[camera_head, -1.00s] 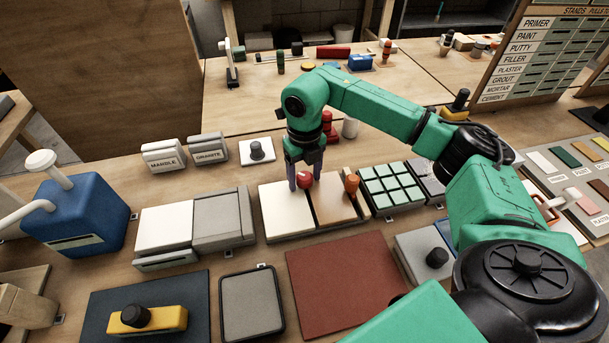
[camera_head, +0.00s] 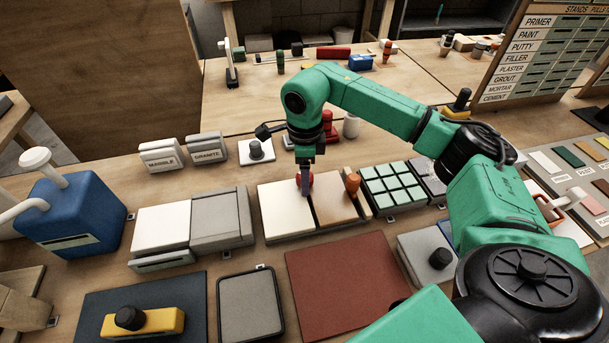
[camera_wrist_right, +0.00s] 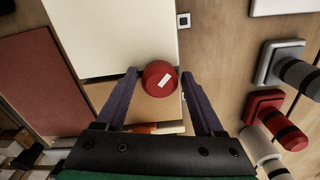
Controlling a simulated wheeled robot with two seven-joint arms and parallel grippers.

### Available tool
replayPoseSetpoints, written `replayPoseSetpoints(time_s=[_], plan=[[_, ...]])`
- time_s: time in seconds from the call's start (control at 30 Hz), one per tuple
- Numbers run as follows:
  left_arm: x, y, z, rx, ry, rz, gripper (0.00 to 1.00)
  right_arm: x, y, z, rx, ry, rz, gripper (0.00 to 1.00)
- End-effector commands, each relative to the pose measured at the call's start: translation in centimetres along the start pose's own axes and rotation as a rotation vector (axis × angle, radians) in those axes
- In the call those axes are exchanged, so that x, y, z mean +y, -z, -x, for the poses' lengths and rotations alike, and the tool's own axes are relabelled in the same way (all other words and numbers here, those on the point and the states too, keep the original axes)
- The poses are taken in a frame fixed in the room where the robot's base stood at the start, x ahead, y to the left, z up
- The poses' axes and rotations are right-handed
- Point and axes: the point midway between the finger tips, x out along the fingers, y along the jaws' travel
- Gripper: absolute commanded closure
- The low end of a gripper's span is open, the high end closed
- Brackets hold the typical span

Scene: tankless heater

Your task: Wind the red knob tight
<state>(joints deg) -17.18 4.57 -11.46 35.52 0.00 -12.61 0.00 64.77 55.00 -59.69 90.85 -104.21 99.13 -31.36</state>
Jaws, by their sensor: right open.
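The red knob (camera_head: 308,181) sits at the seam between a white tile (camera_head: 284,212) and a tan tile (camera_head: 338,206) on a board. In the wrist view the knob (camera_wrist_right: 157,88) is round, with a white mark on top. My right gripper (camera_head: 304,184) points down over it. In the wrist view its two purple fingers (camera_wrist_right: 159,74) are open, one on each side of the knob, with small gaps seeming to show. In the head view a finger partly hides the knob. My left gripper is not in view.
An orange knob (camera_head: 353,182) stands just right on the same board. Green tiles (camera_head: 392,188) lie further right. A flat brown-red mat (camera_head: 342,283) lies in front.

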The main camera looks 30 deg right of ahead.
Motion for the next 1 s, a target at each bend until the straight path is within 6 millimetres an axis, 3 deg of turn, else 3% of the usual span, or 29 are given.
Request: replayPoseSetpoints(time_s=[0.17, 0.47, 0.93, 0.97, 1.0], plan=[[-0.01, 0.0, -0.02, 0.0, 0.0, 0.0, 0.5, 0.0, 0.0, 0.0, 0.0, 0.0, 0.014, 0.3], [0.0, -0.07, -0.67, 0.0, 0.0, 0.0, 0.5, 0.0, 0.0, -0.07, 0.0, -0.001, 0.507, 0.3], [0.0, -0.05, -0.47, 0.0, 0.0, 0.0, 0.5, 0.0, -0.02, 0.17, 0.0, 0.0, 0.519, 0.3], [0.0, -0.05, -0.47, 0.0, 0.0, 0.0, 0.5, 0.0, -0.02, 0.17, 0.0, -0.001, 0.519, 0.34], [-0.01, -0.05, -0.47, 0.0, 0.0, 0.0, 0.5, 0.0, -0.02, 0.17, 0.0, -0.001, 0.519, 0.49]])
